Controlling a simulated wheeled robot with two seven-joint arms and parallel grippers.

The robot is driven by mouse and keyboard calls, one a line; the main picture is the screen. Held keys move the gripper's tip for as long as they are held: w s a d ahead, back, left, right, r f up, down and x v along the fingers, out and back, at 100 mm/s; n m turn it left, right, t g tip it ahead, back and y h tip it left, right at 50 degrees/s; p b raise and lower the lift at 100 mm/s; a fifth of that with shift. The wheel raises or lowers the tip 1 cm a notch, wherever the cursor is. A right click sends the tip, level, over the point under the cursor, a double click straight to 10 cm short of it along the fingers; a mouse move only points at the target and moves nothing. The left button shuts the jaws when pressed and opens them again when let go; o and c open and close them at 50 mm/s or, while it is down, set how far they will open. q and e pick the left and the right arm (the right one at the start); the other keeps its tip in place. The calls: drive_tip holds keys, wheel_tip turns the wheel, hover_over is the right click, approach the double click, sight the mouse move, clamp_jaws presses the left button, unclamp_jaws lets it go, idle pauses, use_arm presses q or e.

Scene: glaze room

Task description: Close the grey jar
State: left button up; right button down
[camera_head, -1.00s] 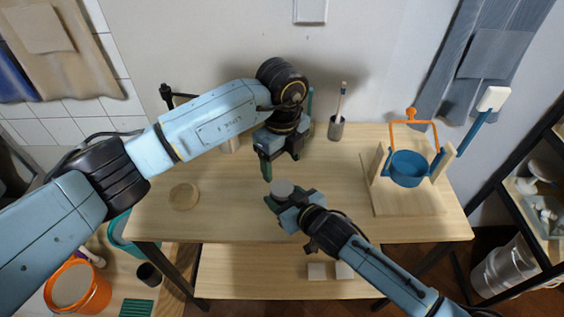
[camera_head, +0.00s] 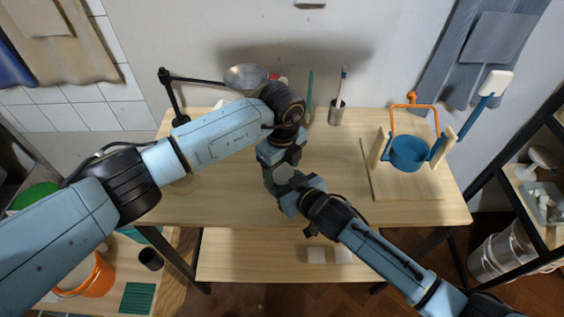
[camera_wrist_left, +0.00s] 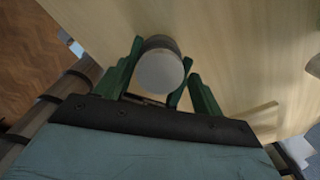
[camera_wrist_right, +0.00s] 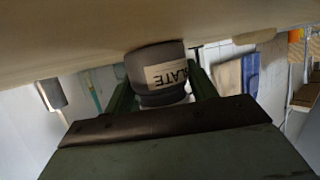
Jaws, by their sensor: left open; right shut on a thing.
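The grey jar (camera_wrist_right: 150,70) stands on the wooden table (camera_head: 340,190), with a pale label showing "LATE" in the right wrist view. My right gripper (camera_head: 287,183) is shut on it, a finger on each side. The jar's light grey round top (camera_head: 284,173) shows in the head view, and the same disc faces the camera in the left wrist view (camera_wrist_left: 160,72). My left gripper (camera_wrist_left: 162,88) is open over the top, its fingers on either side of the disc. I cannot tell whether they touch it, or whether the disc is a lid.
A wooden stand with a blue pot (camera_head: 408,153) and orange handle fills the table's right side. A cup with a brush (camera_head: 337,112) stands at the back. A black-armed lamp (camera_head: 246,76) rises at the back left. The table between jar and stand is clear.

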sight(282, 172)
use_arm(q)
drive_tip(key=shift+c, duration=0.4)
drive_tip(key=c, duration=0.9)
drive_tip(key=shift+m, duration=1.7)
drive_tip(key=shift+c, duration=0.2)
drive_tip(key=o, duration=1.1)
drive_tip(key=shift+r, duration=2.3)
use_arm(e)
drive_tip(key=shift+r, duration=0.1)
